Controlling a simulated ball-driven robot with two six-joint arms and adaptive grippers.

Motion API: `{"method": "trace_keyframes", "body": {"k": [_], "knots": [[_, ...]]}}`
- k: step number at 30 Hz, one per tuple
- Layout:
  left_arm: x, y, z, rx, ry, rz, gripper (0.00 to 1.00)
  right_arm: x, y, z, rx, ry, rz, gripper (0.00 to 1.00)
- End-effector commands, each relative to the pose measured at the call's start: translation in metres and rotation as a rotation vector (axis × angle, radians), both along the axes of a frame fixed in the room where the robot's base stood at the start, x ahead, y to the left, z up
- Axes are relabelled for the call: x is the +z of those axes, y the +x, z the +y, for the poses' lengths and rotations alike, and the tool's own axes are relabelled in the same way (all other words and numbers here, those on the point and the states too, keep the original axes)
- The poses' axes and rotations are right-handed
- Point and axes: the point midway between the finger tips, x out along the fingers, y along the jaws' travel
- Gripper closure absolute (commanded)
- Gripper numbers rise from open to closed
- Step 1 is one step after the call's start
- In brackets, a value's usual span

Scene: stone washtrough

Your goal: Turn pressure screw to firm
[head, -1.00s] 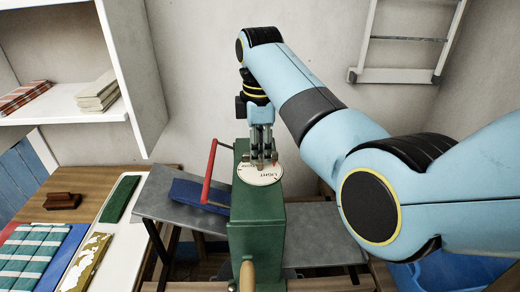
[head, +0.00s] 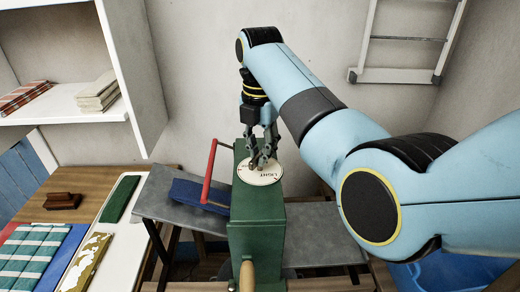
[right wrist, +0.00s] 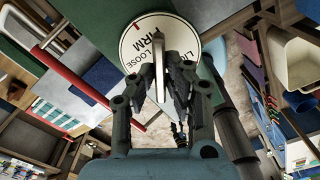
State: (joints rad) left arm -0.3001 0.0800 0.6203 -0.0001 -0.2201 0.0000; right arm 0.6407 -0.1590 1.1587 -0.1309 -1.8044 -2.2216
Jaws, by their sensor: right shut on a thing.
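A white round dial (head: 262,177) lies on top of the green machine (head: 257,225). It carries dark lettering; LIGHT reads in the head view. In the right wrist view the dial (right wrist: 135,48) shows LOOSE, FIRM and part of LIGHT, with a red mark near its upper left edge. My right gripper (head: 263,160) points down over the dial, shut on the pressure screw. The screw's metal grip (right wrist: 159,66) shows between the fingers in the right wrist view; the fingers partly hide it and the dial. Which word the setting is at, I cannot tell. My left gripper is not in view.
A table with cloths (head: 35,252) is at left, a ladder (head: 405,40) on the wall.

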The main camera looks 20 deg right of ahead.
Motion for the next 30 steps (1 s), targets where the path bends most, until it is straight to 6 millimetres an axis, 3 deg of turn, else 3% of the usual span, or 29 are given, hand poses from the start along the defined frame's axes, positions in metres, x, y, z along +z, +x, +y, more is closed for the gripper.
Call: {"method": "trace_keyframes", "body": {"k": [15, 30], "knots": [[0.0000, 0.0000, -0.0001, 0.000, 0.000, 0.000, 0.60, 0.0003, 0.0002, 0.0002, 0.430, 0.000, -0.001, 1.00], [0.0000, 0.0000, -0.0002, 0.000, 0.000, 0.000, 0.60, 0.0003, 0.0002, 0.0002, 0.588, 0.000, -0.001, 1.00]]}}
